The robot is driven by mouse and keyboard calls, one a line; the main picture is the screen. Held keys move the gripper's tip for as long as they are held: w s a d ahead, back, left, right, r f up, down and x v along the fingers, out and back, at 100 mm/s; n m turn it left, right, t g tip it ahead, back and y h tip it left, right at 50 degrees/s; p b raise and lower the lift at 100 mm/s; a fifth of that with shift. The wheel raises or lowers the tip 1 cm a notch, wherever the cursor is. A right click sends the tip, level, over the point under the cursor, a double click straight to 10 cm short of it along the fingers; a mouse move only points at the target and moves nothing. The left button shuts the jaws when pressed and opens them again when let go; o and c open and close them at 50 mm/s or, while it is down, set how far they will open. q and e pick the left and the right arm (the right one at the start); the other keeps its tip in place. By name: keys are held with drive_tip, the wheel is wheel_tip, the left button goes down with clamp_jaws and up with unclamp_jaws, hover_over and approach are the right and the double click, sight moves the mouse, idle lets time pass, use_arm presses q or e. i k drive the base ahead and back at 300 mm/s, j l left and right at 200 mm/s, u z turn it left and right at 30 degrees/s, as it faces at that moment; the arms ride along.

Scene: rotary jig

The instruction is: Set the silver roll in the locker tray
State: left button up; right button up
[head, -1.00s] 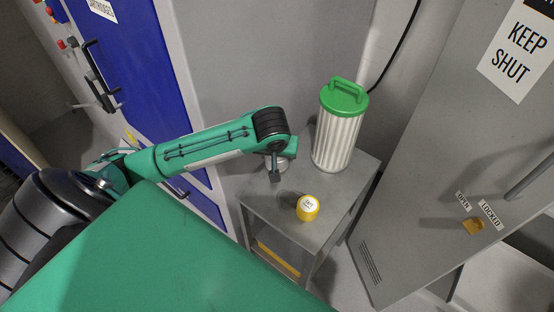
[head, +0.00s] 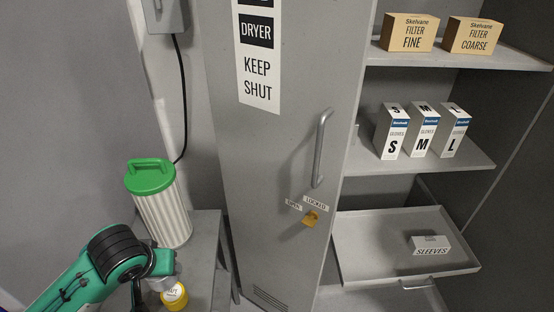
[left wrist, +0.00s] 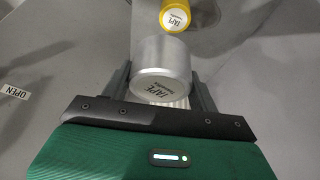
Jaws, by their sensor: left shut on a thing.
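The silver roll (left wrist: 163,62), labelled TAPE on its end, is held between the fingers of my left gripper (left wrist: 162,85) in the left wrist view. In the head view my left gripper (head: 148,288) is at the lower left, over the small grey table, and mostly hides the roll. The locker tray (head: 365,226) is a shallow grey tray low in the open locker at the right. A white SLEEVES box (head: 431,245) lies in its right part; its left part is bare. My right gripper is not in view.
A yellow tape roll (head: 175,297) and a green-capped filter canister (head: 162,205) stand on the grey table (head: 208,232). The open locker door (head: 280,150) stands between table and tray. Glove boxes (head: 424,130) and filter boxes (head: 408,32) fill shelves above the tray.

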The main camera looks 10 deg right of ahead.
sight(376, 253)
drive_tip(key=l+z, duration=0.15)
drive_tip(key=l, duration=0.35)
drive_tip(key=i+l+z, duration=0.1)
drive_tip(key=l, duration=0.35)
drive_tip(key=l+z, duration=0.15)
drive_tip(key=l, duration=0.3)
drive_tip(key=i+l+z, duration=0.15)
drive_tip(key=l, duration=0.3)
drive_tip(key=i+l, duration=0.2)
drive_tip(key=i+l+z, duration=0.1)
drive_tip(key=i, duration=0.25)
